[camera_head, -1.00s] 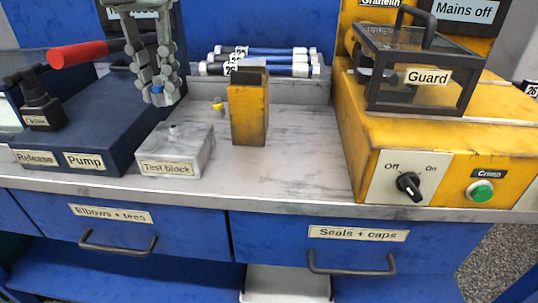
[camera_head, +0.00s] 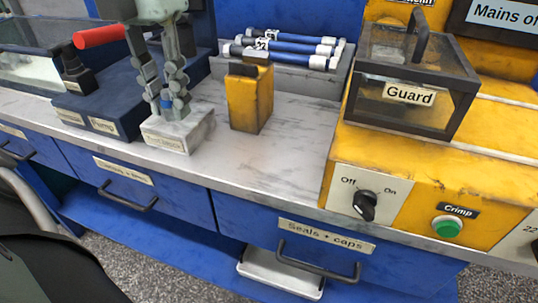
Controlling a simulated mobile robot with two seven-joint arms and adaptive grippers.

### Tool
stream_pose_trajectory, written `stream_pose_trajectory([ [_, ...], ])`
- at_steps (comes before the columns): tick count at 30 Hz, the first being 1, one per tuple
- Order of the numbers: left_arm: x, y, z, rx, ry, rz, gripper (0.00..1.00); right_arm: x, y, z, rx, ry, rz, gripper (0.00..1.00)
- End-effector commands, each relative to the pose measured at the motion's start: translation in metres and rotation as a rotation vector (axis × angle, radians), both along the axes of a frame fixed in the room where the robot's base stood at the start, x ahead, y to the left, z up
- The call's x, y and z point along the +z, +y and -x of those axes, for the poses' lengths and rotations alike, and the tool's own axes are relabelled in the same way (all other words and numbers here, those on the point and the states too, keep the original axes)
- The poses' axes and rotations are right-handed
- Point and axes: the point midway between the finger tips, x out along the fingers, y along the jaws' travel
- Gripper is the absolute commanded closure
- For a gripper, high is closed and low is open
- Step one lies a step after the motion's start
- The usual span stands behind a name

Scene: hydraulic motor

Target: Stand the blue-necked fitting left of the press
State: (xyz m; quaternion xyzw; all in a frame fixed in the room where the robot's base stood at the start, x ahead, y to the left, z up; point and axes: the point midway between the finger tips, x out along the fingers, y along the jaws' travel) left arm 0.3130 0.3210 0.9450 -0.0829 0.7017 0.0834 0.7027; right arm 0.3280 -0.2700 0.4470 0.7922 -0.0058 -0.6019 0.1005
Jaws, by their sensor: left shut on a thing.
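My left gripper (camera_head: 168,103) comes down from the top left and is shut on the blue-necked fitting (camera_head: 166,98). Only a small blue part of the fitting shows between the fingertips; the fingers hide most of it. In the picture the fingertips overlap the upper part of the grey test block (camera_head: 175,137); I cannot tell whether the fitting touches it. The yellow press (camera_head: 430,165), with its dark-framed guard (camera_head: 412,92), stands on the right of the bench. My right gripper is not in view.
A yellow upright block (camera_head: 249,101) stands between the test block and the press. Several blue hoses (camera_head: 290,47) lie in a grey tray (camera_head: 300,83) behind it. The blue pump unit (camera_head: 100,110) is at left. Bare bench top (camera_head: 270,160) lies left of the press.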

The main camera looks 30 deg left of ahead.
Motion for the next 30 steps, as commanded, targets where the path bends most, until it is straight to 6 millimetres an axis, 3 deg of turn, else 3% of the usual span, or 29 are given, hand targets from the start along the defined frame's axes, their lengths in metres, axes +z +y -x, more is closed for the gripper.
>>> stream_pose_trajectory([
  [20, -0.064, -0.075, -0.072, -0.002, 0.004, -0.003, 1.00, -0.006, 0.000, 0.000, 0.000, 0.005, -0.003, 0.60],
  [26, -0.074, -0.082, -0.079, -0.001, 0.002, -0.001, 1.00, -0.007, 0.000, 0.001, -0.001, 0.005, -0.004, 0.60],
  [30, -0.095, -0.082, -0.077, -0.001, 0.006, 0.000, 1.00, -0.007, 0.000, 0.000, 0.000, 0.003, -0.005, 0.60],
])
